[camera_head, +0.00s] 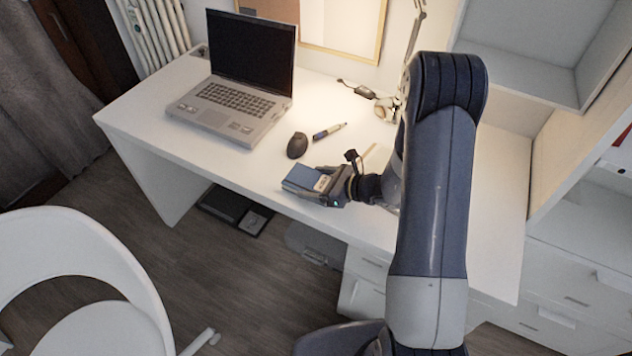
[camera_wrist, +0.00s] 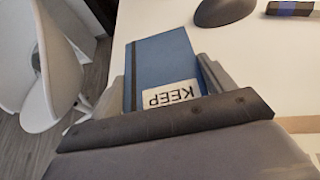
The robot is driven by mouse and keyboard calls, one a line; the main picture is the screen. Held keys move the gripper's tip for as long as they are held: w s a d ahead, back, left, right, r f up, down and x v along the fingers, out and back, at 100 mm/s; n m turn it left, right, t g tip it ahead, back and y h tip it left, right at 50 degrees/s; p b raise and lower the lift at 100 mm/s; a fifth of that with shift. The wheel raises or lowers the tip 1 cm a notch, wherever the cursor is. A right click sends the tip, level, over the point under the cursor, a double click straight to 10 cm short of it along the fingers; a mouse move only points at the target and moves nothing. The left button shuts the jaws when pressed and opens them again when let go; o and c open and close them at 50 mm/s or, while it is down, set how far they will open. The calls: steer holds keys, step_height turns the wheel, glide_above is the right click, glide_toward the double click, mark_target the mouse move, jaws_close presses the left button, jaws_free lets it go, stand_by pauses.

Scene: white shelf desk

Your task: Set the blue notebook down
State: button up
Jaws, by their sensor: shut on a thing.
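The blue notebook (camera_head: 301,177) is in my gripper (camera_head: 325,186) at the front edge of the white desk. In the wrist view the blue notebook (camera_wrist: 160,62) stands out between the two grey fingers of my gripper (camera_wrist: 168,85), which are shut on it. A white label reading "KEEP" and a dark band show on its cover. Whether its underside touches the desk top cannot be told. Its near end is hidden by the gripper body.
An open laptop (camera_head: 232,85) stands on the desk (camera_head: 150,112) at the back left. A black mouse (camera_head: 297,145) and a marker (camera_head: 329,131) lie just behind the notebook. A lamp base (camera_head: 385,108) stands at the back. A white chair (camera_head: 85,275) is at the front left.

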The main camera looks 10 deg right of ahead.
steer(key=shift+f, duration=0.2)
steer(key=o, duration=1.1)
steer(key=shift+c, duration=0.2)
steer(key=shift+r, duration=0.2)
steer(key=shift+s+d+r, duration=0.1)
steer(key=shift+d+r, duration=0.05)
steer(key=shift+d, duration=0.1)
steer(key=v, duration=1.1)
steer(key=shift+s+d+r, duration=0.1)
steer(key=shift+d, duration=0.1)
